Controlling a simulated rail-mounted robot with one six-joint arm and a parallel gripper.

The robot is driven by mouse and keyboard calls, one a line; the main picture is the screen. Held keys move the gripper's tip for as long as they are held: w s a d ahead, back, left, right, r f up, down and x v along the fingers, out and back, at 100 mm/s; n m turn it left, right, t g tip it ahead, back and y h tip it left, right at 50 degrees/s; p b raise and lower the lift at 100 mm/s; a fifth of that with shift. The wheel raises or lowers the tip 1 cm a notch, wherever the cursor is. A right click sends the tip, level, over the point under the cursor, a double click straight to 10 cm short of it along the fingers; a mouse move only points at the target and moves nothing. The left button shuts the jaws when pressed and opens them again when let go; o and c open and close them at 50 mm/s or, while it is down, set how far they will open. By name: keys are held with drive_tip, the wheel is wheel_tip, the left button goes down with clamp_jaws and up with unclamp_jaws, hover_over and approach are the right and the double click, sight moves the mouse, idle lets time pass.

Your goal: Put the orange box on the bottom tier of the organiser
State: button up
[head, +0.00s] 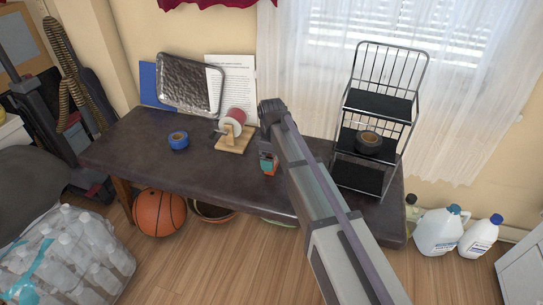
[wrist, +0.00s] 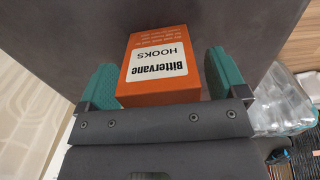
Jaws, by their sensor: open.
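The orange box (wrist: 158,70), labelled "Bittervane HOOKS", stands on the dark table between the two teal fingers of my gripper (wrist: 160,78) in the wrist view. The fingers are apart, with a visible gap on the right side; the left finger is close to the box. In the head view my gripper (head: 268,165) is low over the table's middle, and my arm hides most of the box. The organiser (head: 398,131) is a black wire rack with three tiers at the table's right end. Its bottom tier (head: 357,177) looks empty.
A dark tape roll (head: 368,141) sits on the organiser's middle tier. A wire spool on a wooden stand (head: 233,141), a blue tape roll (head: 179,140) and a metal tray (head: 190,84) stand left of my gripper. The table's front left is clear.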

wheel_tip(320, 180, up, 12)
drive_tip(key=p, duration=1.1)
drive_tip(key=shift+r, duration=0.1)
drive_tip(key=c, duration=0.5)
